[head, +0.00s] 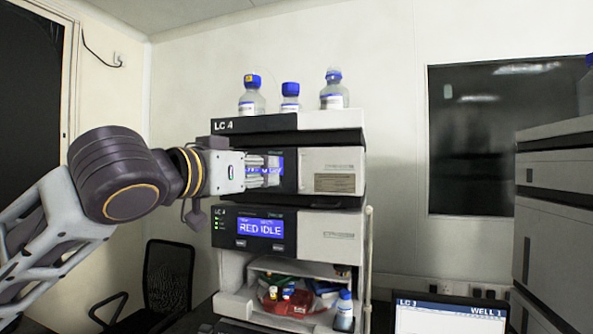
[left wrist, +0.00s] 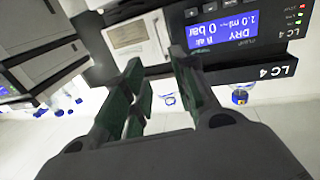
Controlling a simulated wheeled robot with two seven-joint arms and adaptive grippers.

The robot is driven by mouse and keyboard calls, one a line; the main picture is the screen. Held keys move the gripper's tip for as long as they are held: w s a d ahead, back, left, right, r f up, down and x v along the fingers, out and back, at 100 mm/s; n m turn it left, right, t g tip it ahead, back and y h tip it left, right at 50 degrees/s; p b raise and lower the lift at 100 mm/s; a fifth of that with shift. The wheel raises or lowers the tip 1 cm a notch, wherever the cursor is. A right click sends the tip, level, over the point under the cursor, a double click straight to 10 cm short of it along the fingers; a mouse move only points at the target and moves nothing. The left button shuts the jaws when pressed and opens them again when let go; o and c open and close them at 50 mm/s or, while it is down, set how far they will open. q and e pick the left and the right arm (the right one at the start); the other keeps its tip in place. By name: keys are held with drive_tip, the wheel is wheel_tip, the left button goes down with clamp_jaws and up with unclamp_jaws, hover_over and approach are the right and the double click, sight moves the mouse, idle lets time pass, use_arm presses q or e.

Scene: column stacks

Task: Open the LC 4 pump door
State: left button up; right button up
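The LC 4 stack stands in the middle of the head view. Its pump is the upper module, with a blue display (left wrist: 222,27) reading "DRY" and "0 bar" in the upside-down left wrist view. The pump door (head: 332,171) is the pale panel right of the display; it looks shut and also shows in the left wrist view (left wrist: 128,38). My left gripper (head: 274,171) is in front of the display, partly hiding it. In the left wrist view its two fingers (left wrist: 156,60) are spread with nothing between them. Contact with the pump cannot be told. My right gripper is out of view.
Bottles with blue caps (head: 333,90) stand on the top tray (head: 290,121). Below the pump is a module reading "RED IDLE" (head: 262,228), above an open bay with small bottles (head: 290,294). Another stack (head: 555,180) stands at right, and a screen (head: 450,316) is in front.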

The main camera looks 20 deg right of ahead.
sight(299, 169)
use_arm(q)
drive_tip(key=shift+d, duration=0.1)
drive_tip(key=shift+p+x, duration=1.95)
drive_tip(key=shift+x, duration=4.9)
drive_tip(key=shift+c, duration=0.3)
clamp_jaws()
